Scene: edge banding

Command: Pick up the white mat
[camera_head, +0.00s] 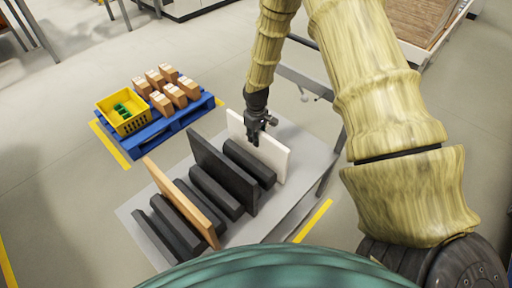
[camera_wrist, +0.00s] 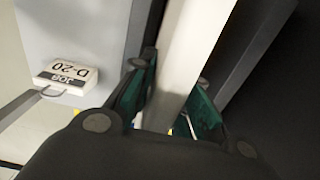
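The white mat (camera_head: 275,158) is a white panel standing on edge at the far right end of a row of panels. My gripper (camera_head: 262,122) is at its upper edge, pointing down. In the wrist view the white mat (camera_wrist: 197,35) runs between the two green-padded fingers of my gripper (camera_wrist: 175,95), one on each side. The fingers look apart, with narrow gaps beside the mat; firm contact is not visible. The mat's lower part is hidden in the wrist view.
A black panel (camera_head: 250,163) stands close beside the mat, with more black panels and a tan panel (camera_head: 182,203) further left on the grey platform (camera_head: 300,205). A blue pallet (camera_head: 160,128) holds a yellow crate (camera_head: 122,122) and several boxes.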

